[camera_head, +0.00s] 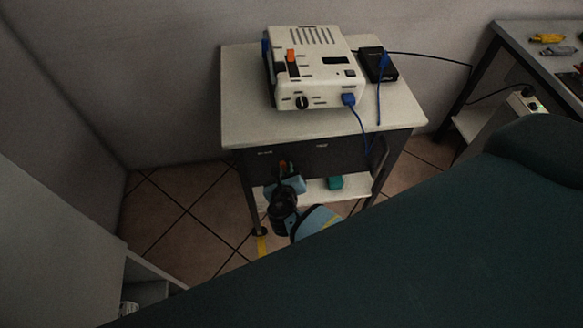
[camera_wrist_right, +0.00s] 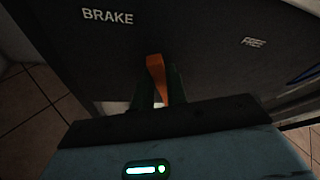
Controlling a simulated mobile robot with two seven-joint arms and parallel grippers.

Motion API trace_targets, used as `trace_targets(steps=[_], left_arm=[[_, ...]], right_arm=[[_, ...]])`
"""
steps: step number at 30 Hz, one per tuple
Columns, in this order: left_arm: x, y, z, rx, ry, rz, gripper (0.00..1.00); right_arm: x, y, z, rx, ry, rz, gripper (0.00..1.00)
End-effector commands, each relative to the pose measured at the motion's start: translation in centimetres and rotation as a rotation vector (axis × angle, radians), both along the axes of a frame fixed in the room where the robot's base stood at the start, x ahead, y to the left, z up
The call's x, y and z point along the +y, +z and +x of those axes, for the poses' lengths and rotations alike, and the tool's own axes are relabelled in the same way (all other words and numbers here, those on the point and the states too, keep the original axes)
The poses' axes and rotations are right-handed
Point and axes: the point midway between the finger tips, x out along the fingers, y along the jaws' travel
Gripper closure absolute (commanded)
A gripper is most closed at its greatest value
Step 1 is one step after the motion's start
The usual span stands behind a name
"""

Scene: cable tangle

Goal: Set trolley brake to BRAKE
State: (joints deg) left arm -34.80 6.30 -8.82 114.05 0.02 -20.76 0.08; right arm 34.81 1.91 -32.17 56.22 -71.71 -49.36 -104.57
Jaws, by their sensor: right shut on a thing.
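The trolley (camera_head: 236,128) stands against the back wall, with a dark front panel (camera_head: 340,160). In the right wrist view the panel carries the label BRAKE (camera_wrist_right: 108,17) at upper left and the label FREE (camera_wrist_right: 253,42) at right. The orange brake lever (camera_wrist_right: 156,72) shows between the labels, somewhat nearer BRAKE, its upper end leaning slightly left. My right gripper (camera_wrist_right: 163,88) is shut on the lever, a dark finger on each side. It also shows low at the panel in the head view (camera_head: 283,172). The lever's base is hidden. My left gripper is not in view.
A white device (camera_head: 315,75) and a black box (camera_head: 378,64) with blue cables sit on the trolley top. A teal item (camera_head: 335,183) lies on the lower shelf. A dark green padded surface (camera_head: 430,250) fills the lower right. Tiled floor (camera_head: 180,205) is free at left.

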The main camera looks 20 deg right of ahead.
Motion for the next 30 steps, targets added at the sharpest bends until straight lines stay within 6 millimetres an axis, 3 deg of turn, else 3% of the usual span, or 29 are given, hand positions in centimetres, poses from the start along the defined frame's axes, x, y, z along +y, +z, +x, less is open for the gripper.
trace_targets(steps=[12,28,29,30], left_arm=[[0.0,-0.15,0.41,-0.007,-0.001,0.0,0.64],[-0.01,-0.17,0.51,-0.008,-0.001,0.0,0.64],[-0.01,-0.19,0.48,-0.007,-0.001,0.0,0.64],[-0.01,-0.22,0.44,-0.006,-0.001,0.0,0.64]], right_arm=[[1.11,-0.68,0.34,0.047,0.001,-0.167,1.0],[1.22,-0.8,0.31,0.054,0.002,-0.185,1.0],[1.23,-0.81,0.31,0.054,0.002,-0.185,0.82],[1.23,-0.81,0.31,0.054,0.001,-0.184,0.77]])
